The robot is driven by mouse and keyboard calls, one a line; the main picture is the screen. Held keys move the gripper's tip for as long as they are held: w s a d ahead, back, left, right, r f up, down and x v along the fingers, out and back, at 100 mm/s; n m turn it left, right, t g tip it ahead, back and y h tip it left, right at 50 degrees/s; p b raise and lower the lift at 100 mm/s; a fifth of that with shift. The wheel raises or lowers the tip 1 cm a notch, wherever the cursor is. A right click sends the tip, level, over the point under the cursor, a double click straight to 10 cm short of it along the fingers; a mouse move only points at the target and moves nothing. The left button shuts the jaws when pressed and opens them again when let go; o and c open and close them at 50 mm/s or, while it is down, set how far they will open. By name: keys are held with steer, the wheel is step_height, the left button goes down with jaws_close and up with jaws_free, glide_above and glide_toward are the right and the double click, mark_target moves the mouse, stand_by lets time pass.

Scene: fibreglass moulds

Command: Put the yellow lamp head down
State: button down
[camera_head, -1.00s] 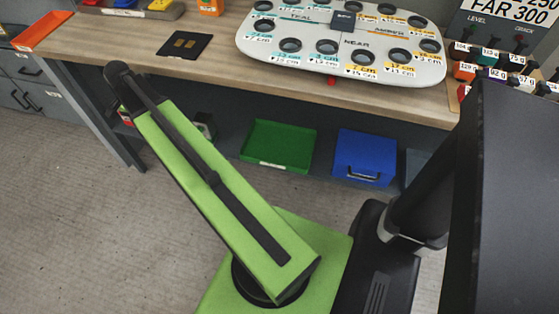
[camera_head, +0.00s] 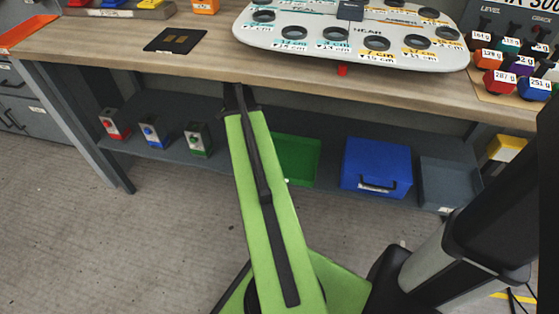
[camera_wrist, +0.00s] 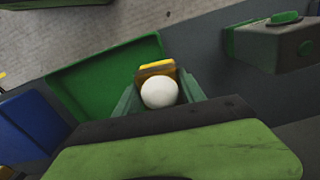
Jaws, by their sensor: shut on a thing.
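The yellow lamp head (camera_wrist: 155,68) has a white dome facing the camera in the wrist view. My gripper (camera_wrist: 158,88) is shut on it, with one greenish finger on each side. In the wrist view the lamp head appears in front of the right side of the green tray (camera_wrist: 105,78); the gap between them is hard to tell. In the head view my arm reaches toward the lower shelf (camera_head: 235,170), and the gripper and lamp head are hidden.
The green tray (camera_head: 298,160), a blue box (camera_head: 376,167) and a grey tray (camera_head: 448,184) are to the right. The bench top (camera_head: 210,65) overhangs the shelf.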

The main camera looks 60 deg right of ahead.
steer(key=n, duration=0.1)
glide_toward(281, 159)
step_height(281, 159, down, 7)
steer(key=b, duration=1.1)
steer(key=shift+r, duration=0.1)
steer(key=c, duration=0.7)
jaws_free()
steer(key=shift+r, duration=0.1)
step_height(281, 159, up, 8)
steer(key=p, duration=0.8)
steer(key=shift+r, duration=0.2)
